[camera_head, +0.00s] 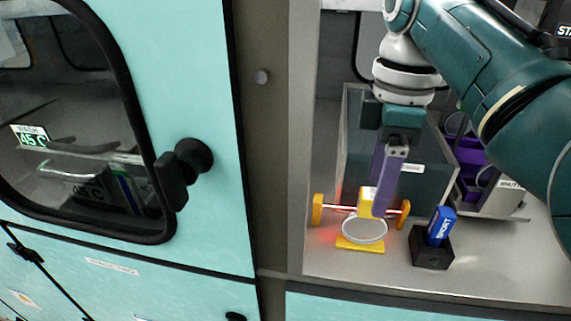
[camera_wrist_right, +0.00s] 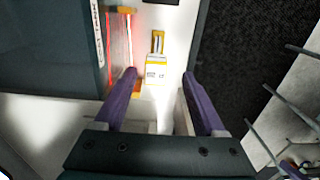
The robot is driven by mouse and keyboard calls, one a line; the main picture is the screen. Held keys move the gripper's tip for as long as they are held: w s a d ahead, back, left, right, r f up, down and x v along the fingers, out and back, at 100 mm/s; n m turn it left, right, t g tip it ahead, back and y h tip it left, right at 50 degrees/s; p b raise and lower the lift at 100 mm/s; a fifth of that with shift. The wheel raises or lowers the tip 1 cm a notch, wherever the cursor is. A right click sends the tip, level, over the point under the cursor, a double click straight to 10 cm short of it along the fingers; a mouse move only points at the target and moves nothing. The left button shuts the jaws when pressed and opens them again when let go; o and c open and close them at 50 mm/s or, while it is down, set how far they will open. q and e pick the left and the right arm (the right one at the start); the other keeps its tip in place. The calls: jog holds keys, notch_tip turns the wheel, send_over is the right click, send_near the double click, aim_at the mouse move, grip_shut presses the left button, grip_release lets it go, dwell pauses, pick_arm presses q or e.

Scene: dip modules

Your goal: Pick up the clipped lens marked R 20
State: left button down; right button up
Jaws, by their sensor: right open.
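The clipped lens (camera_head: 364,231) is a pale grey round disc with a yellow clip (camera_head: 367,199) above it, at a yellow base (camera_head: 360,246) on the bench. No R 20 mark can be read in the head view. In the right wrist view a yellow clip with a white label (camera_wrist_right: 157,72) lies between my finger ends; its print is too small to read. The right wrist view shows the fingers (camera_wrist_right: 159,76) apart, one each side of the clip. My left gripper is out of view.
A thin rod with yellow end posts (camera_head: 317,209) and a red glow stands behind the lens. A blue module sits in a black holder (camera_head: 431,247) to the right. A dark tank (camera_head: 350,150) stands behind. A teal door with a black handle (camera_head: 182,170) is at left.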

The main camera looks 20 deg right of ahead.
aim_at(369, 212)
jog(key=shift+s+f, duration=0.1)
jog(key=shift+f, duration=0.7)
jog(key=shift+w+f, duration=0.2)
jog(key=shift+f, duration=1.1)
jog(key=shift+w+f, duration=0.15)
jog(key=shift+f, duration=1.1)
grip_shut()
